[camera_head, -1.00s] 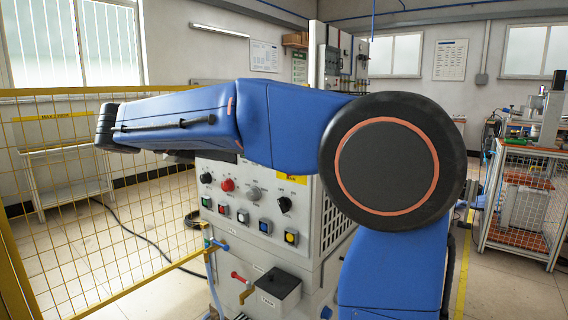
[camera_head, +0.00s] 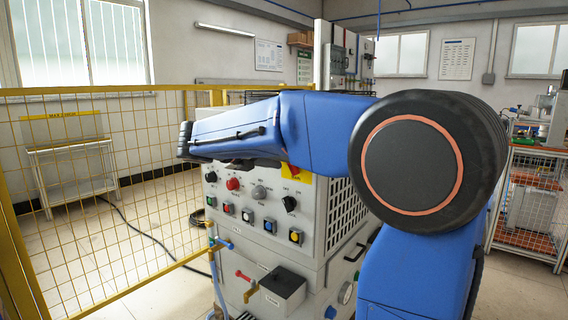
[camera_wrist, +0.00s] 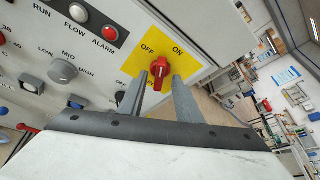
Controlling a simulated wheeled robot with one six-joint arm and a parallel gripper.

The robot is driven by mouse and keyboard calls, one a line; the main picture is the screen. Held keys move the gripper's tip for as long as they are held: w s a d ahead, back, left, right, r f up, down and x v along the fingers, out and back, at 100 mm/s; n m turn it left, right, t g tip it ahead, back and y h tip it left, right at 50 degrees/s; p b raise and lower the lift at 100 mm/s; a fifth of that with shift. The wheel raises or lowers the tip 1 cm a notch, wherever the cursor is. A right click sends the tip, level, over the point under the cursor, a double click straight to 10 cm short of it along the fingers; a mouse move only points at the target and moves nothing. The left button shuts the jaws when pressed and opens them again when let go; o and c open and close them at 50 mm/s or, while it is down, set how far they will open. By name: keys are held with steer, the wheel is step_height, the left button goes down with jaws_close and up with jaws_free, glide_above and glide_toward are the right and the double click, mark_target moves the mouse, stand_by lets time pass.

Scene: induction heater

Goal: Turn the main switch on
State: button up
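The main switch is a red rotary knob (camera_wrist: 160,74) on a yellow plate (camera_wrist: 128,48) marked OFF and ON in the wrist view. The knob's handle lies between the two labels; I cannot tell its exact setting. My gripper (camera_wrist: 160,76) is open, with one finger on each side of the knob. The fingers look apart from it, but how deep they reach around it is unclear. In the head view a corner of the yellow plate (camera_head: 307,172) shows below my blue arm, which covers much of the switch. My gripper's fingers are hidden there.
The grey cabinet's panel carries a red button (camera_head: 233,184), a grey selector (camera_head: 259,192), a black knob (camera_head: 290,203) and several coloured buttons. A yellow mesh fence (camera_head: 110,190) stands at the left.

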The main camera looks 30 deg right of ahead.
mark_target(293, 164)
steer(key=shift+x, duration=1.25)
jaws_close()
steer(key=shift+m, duration=0.3)
steer(key=shift+s+d+r+m+t+y, duration=0.1)
steer(key=shift+s+m+t+y, duration=0.2)
steer(key=shift+m+t, duration=0.5)
steer(key=shift+s+m+t+y, duration=0.1)
steer(key=shift+m+t+y, duration=0.35)
steer(key=shift+m, duration=0.55)
jaws_free()
